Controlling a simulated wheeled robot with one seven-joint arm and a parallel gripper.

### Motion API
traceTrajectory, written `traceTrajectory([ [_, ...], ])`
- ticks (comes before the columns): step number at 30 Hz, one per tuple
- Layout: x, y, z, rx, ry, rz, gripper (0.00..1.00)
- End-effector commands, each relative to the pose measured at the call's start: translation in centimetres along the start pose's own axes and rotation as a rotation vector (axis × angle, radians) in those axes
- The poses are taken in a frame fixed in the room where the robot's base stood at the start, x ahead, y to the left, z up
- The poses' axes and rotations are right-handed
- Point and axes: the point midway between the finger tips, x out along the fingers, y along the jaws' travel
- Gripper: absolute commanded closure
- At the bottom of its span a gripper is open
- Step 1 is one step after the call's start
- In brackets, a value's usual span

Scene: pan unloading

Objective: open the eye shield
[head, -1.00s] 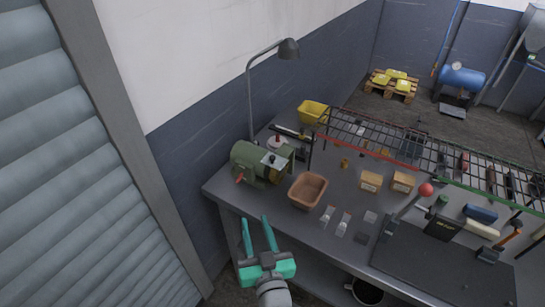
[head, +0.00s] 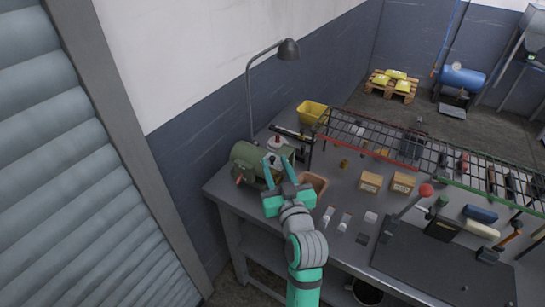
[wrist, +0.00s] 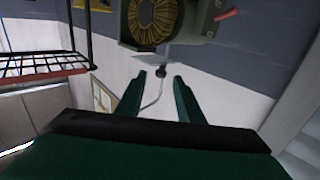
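The green bench grinder (head: 246,158) stands at the left end of the workbench. Its eye shield (head: 284,152) is a pale, clear-looking plate at the wheel side, partly covered by my gripper in the head view. In the wrist view the grinder (wrist: 186,22) is upside down at the top, with the pale shield (wrist: 150,60) below its wheel. A small dark knob (wrist: 162,72) shows at the shield, between the lines of my fingers. My gripper (head: 277,164) is open and empty, its fingertips close in front of the shield. Contact cannot be told.
A brown bin (head: 314,183) sits right beside my gripper, partly hidden by it. A lamp (head: 287,50) rises behind the grinder. Small boxes (head: 370,182) and tools lie to the right.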

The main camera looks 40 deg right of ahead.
Motion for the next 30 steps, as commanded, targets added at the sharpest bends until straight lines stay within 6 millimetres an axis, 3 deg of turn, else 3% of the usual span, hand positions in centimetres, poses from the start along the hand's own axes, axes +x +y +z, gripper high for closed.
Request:
traceTrajectory([
  [3, 1.8, 0.0, -0.1, -0.002, 0.001, 0.0, 0.66],
  [9, 3.6, 0.0, 0.0, 0.001, 0.0, -0.001, 0.66],
  [20, 4.0, 0.0, 0.0, 0.0, 0.0, 0.0, 0.66],
  [24, 4.0, 0.0, 0.0, 0.0, 0.0, 0.0, 1.0],
  [30, 4.0, 0.0, 0.0, 0.002, -0.002, 0.0, 1.0],
])
